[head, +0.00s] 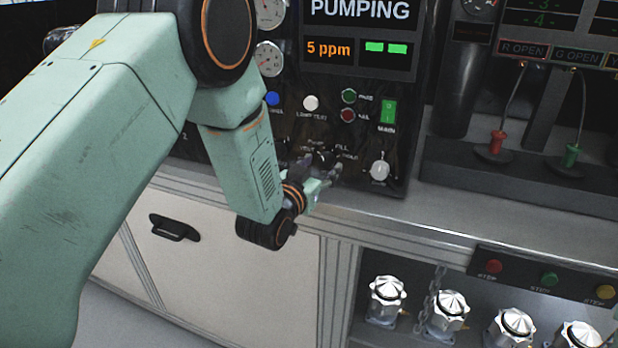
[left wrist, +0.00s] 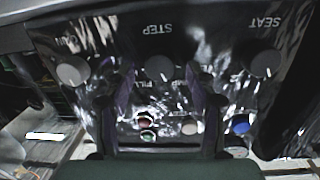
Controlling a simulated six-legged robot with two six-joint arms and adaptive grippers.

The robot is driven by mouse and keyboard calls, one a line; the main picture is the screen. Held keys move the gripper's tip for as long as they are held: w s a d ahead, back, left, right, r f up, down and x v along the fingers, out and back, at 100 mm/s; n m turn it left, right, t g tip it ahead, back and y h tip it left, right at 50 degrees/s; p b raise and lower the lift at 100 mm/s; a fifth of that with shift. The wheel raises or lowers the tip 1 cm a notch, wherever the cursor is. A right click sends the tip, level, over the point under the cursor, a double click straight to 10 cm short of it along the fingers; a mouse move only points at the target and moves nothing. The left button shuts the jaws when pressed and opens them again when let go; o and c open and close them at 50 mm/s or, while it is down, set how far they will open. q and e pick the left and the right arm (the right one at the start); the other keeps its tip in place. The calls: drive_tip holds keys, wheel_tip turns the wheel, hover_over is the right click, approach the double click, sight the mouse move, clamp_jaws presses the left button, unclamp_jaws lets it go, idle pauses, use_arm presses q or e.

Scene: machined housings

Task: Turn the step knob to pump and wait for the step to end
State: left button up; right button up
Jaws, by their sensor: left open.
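The step knob (left wrist: 160,68) is a round grey knob under the word STEP, seen upside down in the left wrist view. It sits between the two spread fingers of my left gripper (left wrist: 160,92), and I see no clear contact. In the head view my left gripper (head: 325,172) is at the lower part of the black panel and largely covers the knob. Small labels, FILL among them, surround it; the pointer's setting is too small to read. The display (head: 358,38) reads PUMPING and 5 ppm, with two green bars. My right gripper is out of view.
A white knob (head: 379,170) is close to the right of my left gripper. The green MAIN switch (head: 387,112) and several lamps sit above. The counter edge (head: 400,222) runs below. Red (head: 497,142) and green (head: 571,154) plugs stand at right.

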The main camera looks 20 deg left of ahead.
use_arm(q)
drive_tip(key=s+a, duration=0.1)
drive_tip(key=s, duration=1)
drive_tip(key=shift+r, duration=0.4)
drive_tip(key=s+a+f+n+g+b, duration=0.1)
drive_tip(key=s+f+g, duration=0.25)
drive_tip(key=f, duration=0.35)
drive_tip(key=s+f+g+y+b, duration=0.1)
drive_tip(key=s+f+g, duration=0.25)
drive_tip(key=f, duration=0.35)
drive_tip(key=s+a+f+n+g+b, duration=0.1)
drive_tip(key=s+f+g, duration=0.1)
drive_tip(key=s+f, duration=0.4)
drive_tip(key=s+f+g+b, duration=0.7)
drive_tip(key=s+f+g, duration=0.1)
drive_tip(key=s+f, duration=1.2)
drive_tip(key=shift+s+y, duration=0.3)
drive_tip(key=shift+s, duration=0.85)
drive_tip(key=shift+a, duration=0.1)
